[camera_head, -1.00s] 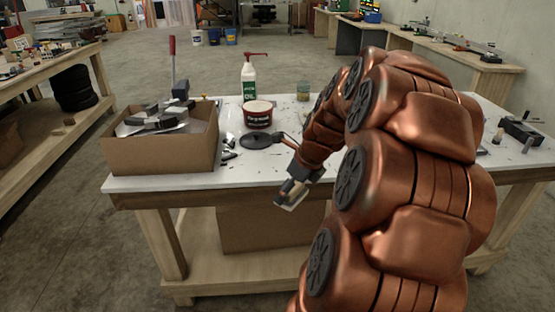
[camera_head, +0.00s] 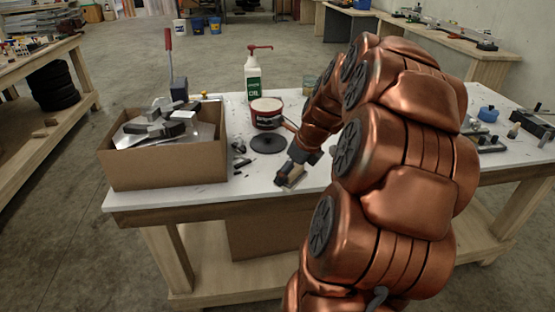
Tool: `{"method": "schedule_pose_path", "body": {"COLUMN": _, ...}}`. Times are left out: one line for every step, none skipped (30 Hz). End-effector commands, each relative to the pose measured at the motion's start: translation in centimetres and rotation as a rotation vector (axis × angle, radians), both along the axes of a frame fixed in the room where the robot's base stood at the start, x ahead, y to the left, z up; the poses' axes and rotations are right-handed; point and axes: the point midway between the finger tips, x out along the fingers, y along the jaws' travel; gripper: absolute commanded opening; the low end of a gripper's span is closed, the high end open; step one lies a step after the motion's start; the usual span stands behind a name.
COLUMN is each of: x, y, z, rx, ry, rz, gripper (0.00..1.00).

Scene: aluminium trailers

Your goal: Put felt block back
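My copper-coloured arm hides much of the bench's right half. No other thing can be made out clearly as a felt block.
An open cardboard box (camera_head: 160,168) of metal offcuts stands on the left. A black disc (camera_head: 268,143), red-and-white tub (camera_head: 266,112) and oil bottle (camera_head: 252,78) stand near the bench's middle. Small dark bits lie beside the disc. A blue item (camera_head: 488,114) sits on the right.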

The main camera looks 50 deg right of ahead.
Motion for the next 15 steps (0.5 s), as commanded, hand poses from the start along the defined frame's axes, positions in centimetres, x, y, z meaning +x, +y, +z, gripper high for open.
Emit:
{"method": "schedule_pose_path", "body": {"x": 0.8, "y": -0.4, "z": 0.0, "rx": 0.001, "ry": 0.001, "rz": 0.002, "gripper": 0.65}}
{"method": "schedule_pose_path", "body": {"x": 1.2, "y": -0.6, "z": -0.1, "rx": 0.002, "ry": 0.002, "rz": 0.002, "gripper": 0.65}}
{"method": "schedule_pose_path", "body": {"x": 1.7, "y": -0.8, "z": -0.2, "rx": 0.003, "ry": 0.002, "rz": 0.002, "gripper": 0.65}}
{"method": "schedule_pose_path", "body": {"x": 2.1, "y": -1.1, "z": -0.3, "rx": 0.003, "ry": 0.003, "rz": 0.002, "gripper": 0.65}}
{"method": "schedule_pose_path", "body": {"x": 2.5, "y": -1.3, "z": -0.3, "rx": 0.002, "ry": 0.002, "rz": 0.002, "gripper": 0.65}}
{"method": "schedule_pose_path", "body": {"x": 3.1, "y": -1.6, "z": -0.2, "rx": 0.000, "ry": 0.001, "rz": 0.002, "gripper": 0.65}}
{"method": "schedule_pose_path", "body": {"x": 3.5, "y": -1.9, "z": -0.2, "rx": 0.001, "ry": 0.000, "rz": 0.001, "gripper": 0.65}}
{"method": "schedule_pose_path", "body": {"x": 3.9, "y": -2.1, "z": -0.3, "rx": 0.001, "ry": 0.000, "rz": 0.001, "gripper": 0.65}}
{"method": "schedule_pose_path", "body": {"x": 4.4, "y": -2.3, "z": -0.4, "rx": 0.002, "ry": 0.001, "rz": 0.001, "gripper": 0.65}}
{"method": "schedule_pose_path", "body": {"x": 4.8, "y": -2.5, "z": -0.5, "rx": 0.003, "ry": 0.002, "rz": 0.002, "gripper": 0.65}}
{"method": "schedule_pose_path", "body": {"x": 5.2, "y": -2.7, "z": -0.6, "rx": 0.003, "ry": 0.002, "rz": 0.002, "gripper": 0.65}}
{"method": "schedule_pose_path", "body": {"x": 5.8, "y": -3.0, "z": -0.6, "rx": 0.003, "ry": 0.002, "rz": 0.002, "gripper": 0.65}}
{"method": "schedule_pose_path", "body": {"x": 6.2, "y": -3.3, "z": -0.6, "rx": 0.001, "ry": 0.001, "rz": 0.002, "gripper": 0.65}}
{"method": "schedule_pose_path", "body": {"x": 6.6, "y": -3.5, "z": -0.6, "rx": 0.001, "ry": 0.000, "rz": 0.001, "gripper": 0.65}}
{"method": "schedule_pose_path", "body": {"x": 7.1, "y": -3.7, "z": -0.7, "rx": 0.001, "ry": 0.000, "rz": 0.001, "gripper": 0.65}}
